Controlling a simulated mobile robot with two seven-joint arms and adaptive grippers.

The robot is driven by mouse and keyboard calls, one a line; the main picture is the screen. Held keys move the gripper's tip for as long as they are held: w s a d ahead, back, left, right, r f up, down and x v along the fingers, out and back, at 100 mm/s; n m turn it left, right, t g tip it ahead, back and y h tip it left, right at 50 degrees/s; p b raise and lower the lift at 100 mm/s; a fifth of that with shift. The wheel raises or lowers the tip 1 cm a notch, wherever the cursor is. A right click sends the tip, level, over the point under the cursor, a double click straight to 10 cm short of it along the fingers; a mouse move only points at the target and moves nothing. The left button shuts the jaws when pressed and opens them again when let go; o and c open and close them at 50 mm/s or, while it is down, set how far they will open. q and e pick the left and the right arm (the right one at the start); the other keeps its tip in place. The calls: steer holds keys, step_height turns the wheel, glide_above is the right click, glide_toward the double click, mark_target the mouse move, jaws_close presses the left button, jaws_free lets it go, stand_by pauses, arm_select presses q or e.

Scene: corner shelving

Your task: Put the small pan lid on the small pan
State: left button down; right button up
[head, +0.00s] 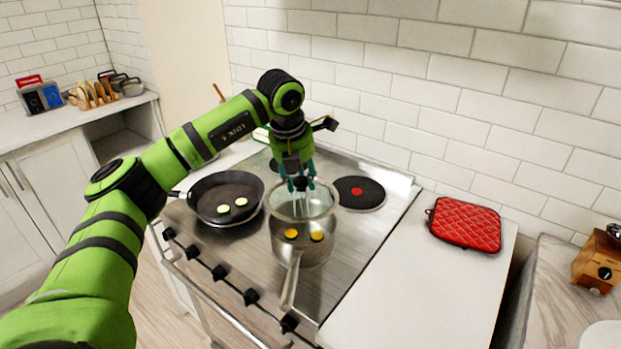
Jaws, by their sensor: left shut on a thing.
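The small pan (303,256) is a steel saucepan on the stove, with its handle pointing to the front. Two orange-yellow pieces (317,236) show at it. The small pan lid (321,205) is clear glass with a thin rim. My left gripper (301,184) comes down from above and is shut on the lid at its top middle. The lid is roughly level and overlaps the far part of the pan in the picture. I cannot tell whether its rim touches the pan. My right gripper is not in view.
A black frying pan (213,187) with two pale slices stands on the stove left of the small pan. A red quilted potholder (466,224) lies on the right counter (400,290), whose front is clear. The tiled wall is behind.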

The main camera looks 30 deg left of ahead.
mark_target(300, 190)
arm_select(q)
steer(key=shift+f+b, duration=1.35)
steer(key=shift+f, duration=0.5)
steer(key=shift+f+b, duration=0.9)
steer(key=shift+f, duration=0.4)
steer(key=c, duration=0.7)
jaws_free()
